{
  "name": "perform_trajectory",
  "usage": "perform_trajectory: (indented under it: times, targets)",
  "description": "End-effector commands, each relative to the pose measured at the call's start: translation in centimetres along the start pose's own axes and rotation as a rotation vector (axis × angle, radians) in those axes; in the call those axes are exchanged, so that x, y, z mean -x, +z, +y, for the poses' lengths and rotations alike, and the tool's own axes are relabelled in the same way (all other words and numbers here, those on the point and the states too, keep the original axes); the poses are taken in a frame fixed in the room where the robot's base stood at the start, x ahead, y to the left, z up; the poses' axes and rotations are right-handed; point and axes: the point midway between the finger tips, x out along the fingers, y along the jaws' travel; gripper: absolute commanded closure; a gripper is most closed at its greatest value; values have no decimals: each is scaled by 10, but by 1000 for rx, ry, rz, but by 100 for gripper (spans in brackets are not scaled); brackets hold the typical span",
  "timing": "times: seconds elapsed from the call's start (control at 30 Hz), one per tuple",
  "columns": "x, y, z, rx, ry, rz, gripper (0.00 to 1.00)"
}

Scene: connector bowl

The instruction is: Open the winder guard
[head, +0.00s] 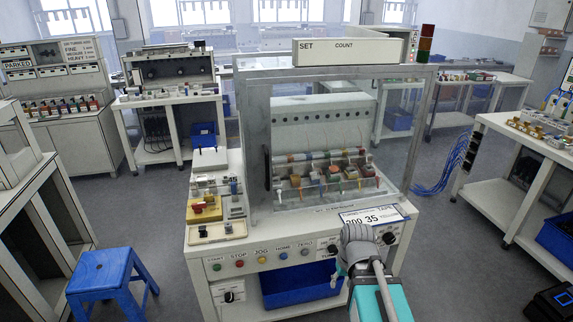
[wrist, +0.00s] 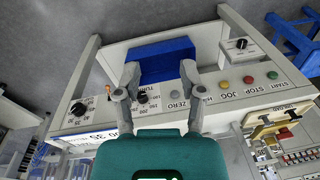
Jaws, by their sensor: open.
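The winder (head: 352,72) stands in the middle of the head view as a grey frame on a white bench. Its clear guard (head: 330,125) stands across the front opening and looks shut, with a row of coloured bobbins (head: 335,176) visible through it. A dark upright handle (head: 267,168) is at the guard's left edge. My gripper (head: 357,240) is in front of the bench's right-hand controls, low and right of the handle, touching nothing that I can make out. In the wrist view my gripper (wrist: 160,75) has its two fingers spread, with nothing between them.
The bench's front panel (head: 250,260) carries coloured buttons and black knobs. A blue bin (head: 300,285) sits beneath it. Small parts trays (head: 207,205) lie left of the guard. A blue stool (head: 103,272) stands on the floor at left. Floor is free between the benches.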

Motion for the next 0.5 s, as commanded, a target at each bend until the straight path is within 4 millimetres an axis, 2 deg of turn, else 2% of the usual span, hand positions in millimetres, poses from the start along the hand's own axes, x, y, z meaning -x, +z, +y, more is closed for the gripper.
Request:
perform_trajectory:
  times: [0.27, 0.5]
  targets:
    - [7, -54, -47, 247, -244, 195, 43]
    - [32, -107, -89, 454, -439, 465, 43]
